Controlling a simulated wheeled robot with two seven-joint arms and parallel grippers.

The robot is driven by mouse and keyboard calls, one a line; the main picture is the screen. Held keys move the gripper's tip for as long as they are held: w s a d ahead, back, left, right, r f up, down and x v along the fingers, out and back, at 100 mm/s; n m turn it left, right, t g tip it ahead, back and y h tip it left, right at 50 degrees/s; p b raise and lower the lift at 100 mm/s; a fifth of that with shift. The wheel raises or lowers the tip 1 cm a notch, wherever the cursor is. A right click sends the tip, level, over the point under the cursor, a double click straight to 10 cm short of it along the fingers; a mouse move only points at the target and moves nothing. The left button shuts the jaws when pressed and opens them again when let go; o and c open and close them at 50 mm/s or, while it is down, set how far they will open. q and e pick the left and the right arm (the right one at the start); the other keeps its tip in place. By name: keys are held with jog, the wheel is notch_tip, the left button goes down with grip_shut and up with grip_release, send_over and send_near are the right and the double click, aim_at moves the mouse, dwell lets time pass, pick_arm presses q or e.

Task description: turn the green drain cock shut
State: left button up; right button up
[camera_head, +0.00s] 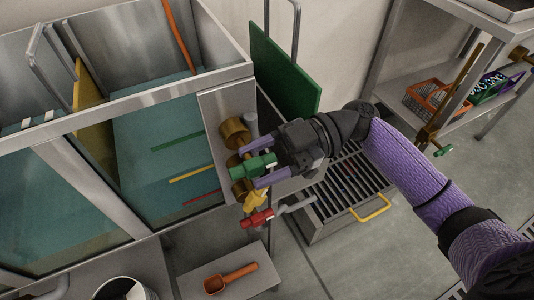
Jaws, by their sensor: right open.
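The green drain cock (243,170) sticks out from the metal end panel of the tank, with brass fittings above and below it. My right gripper (252,167) reaches in from the right with its two purple fingers apart. One finger lies above the green handle and the other below it, so the handle shows between them. I cannot tell whether either finger touches it. My left gripper is not in view.
A yellow cock (255,201) and a red cock (257,219) sit just below the green one. The glass-fronted tank (165,98) fills the left. A slatted metal box (345,190) stands below my right arm. An orange scoop (230,279) lies on a low shelf.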

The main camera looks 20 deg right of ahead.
jog(key=d+r+p, duration=0.1)
jog(key=d, duration=0.8)
jog(key=shift+d, duration=0.3)
